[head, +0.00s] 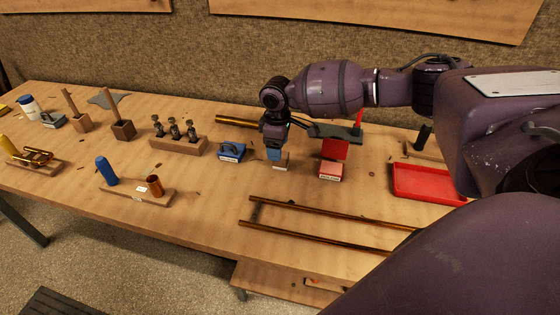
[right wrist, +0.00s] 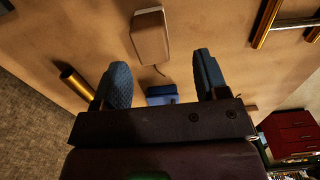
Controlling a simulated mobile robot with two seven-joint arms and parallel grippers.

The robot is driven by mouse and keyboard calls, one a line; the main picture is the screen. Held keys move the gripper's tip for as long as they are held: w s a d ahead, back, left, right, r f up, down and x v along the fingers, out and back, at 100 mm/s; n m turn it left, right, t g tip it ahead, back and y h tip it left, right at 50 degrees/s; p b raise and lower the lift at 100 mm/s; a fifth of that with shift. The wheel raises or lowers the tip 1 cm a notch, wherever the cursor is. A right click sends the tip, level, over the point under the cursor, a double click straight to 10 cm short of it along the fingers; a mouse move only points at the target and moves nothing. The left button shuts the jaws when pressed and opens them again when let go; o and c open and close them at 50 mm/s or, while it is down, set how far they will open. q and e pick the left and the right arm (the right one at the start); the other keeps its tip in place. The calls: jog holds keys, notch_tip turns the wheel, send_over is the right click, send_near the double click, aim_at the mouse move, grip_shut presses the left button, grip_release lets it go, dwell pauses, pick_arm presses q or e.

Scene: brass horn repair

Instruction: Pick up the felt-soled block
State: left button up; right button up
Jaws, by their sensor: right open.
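The block that appears to be the felt-soled one is a small wooden block (head: 281,161) with a paler band, on the bench just under my right gripper (head: 274,150). In the right wrist view the block (right wrist: 150,36) lies just beyond the blue fingertips and between their lines. My right gripper (right wrist: 160,75) is open, with nothing between its fingers; the fingers point down at the bench. In the head view a finger partly hides the block. My left gripper is not in view.
A blue labelled block (head: 231,152) stands left of the gripper and a red labelled block (head: 331,170) right of it. A brass tube (head: 234,120) lies behind. Two long brass tubes (head: 320,209) lie in front. A red tray (head: 428,184) is at the right.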

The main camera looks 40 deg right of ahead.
aim_at(282, 165)
jog(key=f, duration=0.2)
jog(key=d+f, duration=0.1)
jog(key=f, duration=0.1)
jog(key=shift+d+f+b, duration=0.1)
jog(key=shift+f+b, duration=0.05)
jog(key=shift+b, duration=0.25)
jog(key=shift+f, duration=0.4)
jog(key=shift+c, duration=0.5)
jog(key=c, duration=0.9)
jog(key=shift+r, duration=0.1)
